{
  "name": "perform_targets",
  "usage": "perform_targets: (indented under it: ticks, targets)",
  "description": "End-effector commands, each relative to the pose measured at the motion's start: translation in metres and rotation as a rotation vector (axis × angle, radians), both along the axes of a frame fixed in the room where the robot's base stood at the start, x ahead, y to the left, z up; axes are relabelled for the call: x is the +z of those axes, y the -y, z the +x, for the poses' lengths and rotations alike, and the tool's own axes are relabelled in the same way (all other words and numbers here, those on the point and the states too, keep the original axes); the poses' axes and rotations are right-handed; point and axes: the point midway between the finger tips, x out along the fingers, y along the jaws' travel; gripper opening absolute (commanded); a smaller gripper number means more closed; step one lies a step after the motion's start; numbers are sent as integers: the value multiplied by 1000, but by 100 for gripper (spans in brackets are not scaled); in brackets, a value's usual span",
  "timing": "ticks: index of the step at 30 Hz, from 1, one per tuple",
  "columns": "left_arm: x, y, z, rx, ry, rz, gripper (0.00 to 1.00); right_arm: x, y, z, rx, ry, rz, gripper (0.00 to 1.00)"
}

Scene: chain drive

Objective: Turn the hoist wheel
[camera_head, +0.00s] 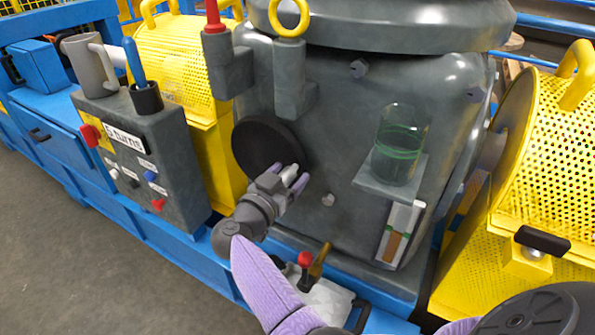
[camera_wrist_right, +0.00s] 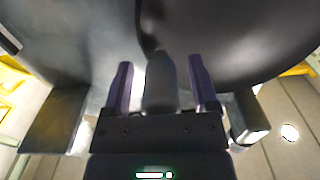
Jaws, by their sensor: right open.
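The hoist wheel (camera_head: 262,143) is a black disc on the front of the grey housing. It fills the top of the right wrist view as a large dark curved surface (camera_wrist_right: 240,45). A pale grey handle (camera_wrist_right: 160,82) sticks out from near the wheel's lower edge. My right gripper (camera_head: 292,180) is at the wheel's lower right edge. In the right wrist view its two purple fingers (camera_wrist_right: 160,88) stand open on either side of the handle, with a gap showing at each side. My left gripper is not in view.
A grey control box (camera_head: 175,165) with a sign reading "5 turns" stands left, carrying a mug (camera_head: 90,65) and a dark holder (camera_head: 147,98). A glass jar (camera_head: 399,145) sits on a shelf to the right. A red-knobbed lever (camera_head: 304,260) stands below the gripper. Yellow mesh guards (camera_head: 550,165) flank the housing.

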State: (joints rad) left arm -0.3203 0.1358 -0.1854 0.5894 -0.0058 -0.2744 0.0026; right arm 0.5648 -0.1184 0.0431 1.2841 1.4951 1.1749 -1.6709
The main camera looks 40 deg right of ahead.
Motion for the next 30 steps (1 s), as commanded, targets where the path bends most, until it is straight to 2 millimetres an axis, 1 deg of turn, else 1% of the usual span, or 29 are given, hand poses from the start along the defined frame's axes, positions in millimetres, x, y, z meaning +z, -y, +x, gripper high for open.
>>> perform_targets:
  ticks: [8, 9, 14, 15, 17, 18, 19, 30]
  targets:
    - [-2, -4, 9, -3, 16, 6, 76, 1, 0, 1, 1, 0, -1, 76]
    - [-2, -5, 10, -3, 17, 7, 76, 1, 0, 1, 1, 0, -1, 67]
    - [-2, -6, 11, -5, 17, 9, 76, 1, 0, 1, 1, 0, -1, 33]
    - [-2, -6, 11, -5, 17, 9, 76, 1, 0, 1, 1, 0, -1, 25]
    - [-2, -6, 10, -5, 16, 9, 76, 1, 0, 1, 1, 0, -1, 12]
    - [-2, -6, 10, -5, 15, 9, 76, 1, 0, 1, 1, 0, -1, 4]
    - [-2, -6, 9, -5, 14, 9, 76, 1, 0, 1, 1, 0, -1, 0]
    - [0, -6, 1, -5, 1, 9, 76, 0, 0, 1, 2, -1, -1, 0]
